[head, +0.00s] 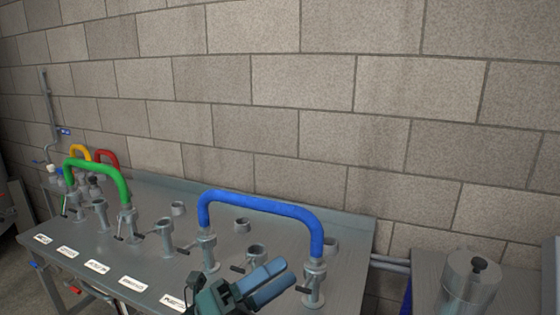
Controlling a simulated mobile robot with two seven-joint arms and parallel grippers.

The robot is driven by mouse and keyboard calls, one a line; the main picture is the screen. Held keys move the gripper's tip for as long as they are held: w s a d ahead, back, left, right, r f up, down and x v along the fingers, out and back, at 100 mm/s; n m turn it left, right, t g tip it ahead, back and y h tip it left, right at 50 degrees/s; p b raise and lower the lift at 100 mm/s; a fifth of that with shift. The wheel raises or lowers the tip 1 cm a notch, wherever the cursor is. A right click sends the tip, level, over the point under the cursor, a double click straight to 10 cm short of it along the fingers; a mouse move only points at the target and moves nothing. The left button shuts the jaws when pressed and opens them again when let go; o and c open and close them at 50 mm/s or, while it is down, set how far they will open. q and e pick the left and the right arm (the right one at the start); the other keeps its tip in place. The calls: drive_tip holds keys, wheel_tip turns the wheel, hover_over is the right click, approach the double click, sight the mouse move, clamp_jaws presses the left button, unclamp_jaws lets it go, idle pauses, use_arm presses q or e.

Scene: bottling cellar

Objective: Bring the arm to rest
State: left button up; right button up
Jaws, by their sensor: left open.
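My left gripper (285,273) is at the bottom centre of the head view, with a teal body and blue fingers pointing right and slightly up. Its jaws are open, and I see nothing between them. It appears below the span of the blue pipe bend (262,205), between that bend's two valve posts, left of the right post (314,282). I cannot tell how near the fingers are to that post. The rest of my left arm is below the picture. My right gripper is not in view.
The steel bench (150,255) carries several valve posts with black levers, and white labels along its front. A green bend (97,168) joins posts at left; yellow (80,152) and red (107,158) bends stand behind. A steel lidded vessel (470,282) stands at right. A block wall (300,120) closes the back.

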use_arm(q)
drive_tip(key=s+a+f+n+t+y+p, duration=0.1)
drive_tip(key=s+a+f+n+t+y, duration=0.1)
drive_tip(key=a+f+n+y, duration=0.4)
drive_tip(key=s+a+f+n+t+y, duration=0.2)
drive_tip(key=f+n+y, duration=0.3)
drive_tip(key=f+n, duration=0.6)
drive_tip(key=s+a+f+n+t+y+p, duration=0.1)
drive_tip(key=a+f+n+y, duration=0.4)
drive_tip(key=n, duration=0.6)
drive_tip(key=s+f+n+g+y, duration=0.1)
drive_tip(key=s+f+n+g, duration=0.2)
drive_tip(key=s+f, duration=0.5)
drive_tip(key=shift+s+a+f+n+g+y, duration=0.15)
drive_tip(key=shift+s+a+n+g+y, duration=0.2)
drive_tip(key=shift+n, duration=0.45)
drive_tip(key=shift+w+d, duration=0.1)
drive_tip(key=shift+d, duration=0.05)
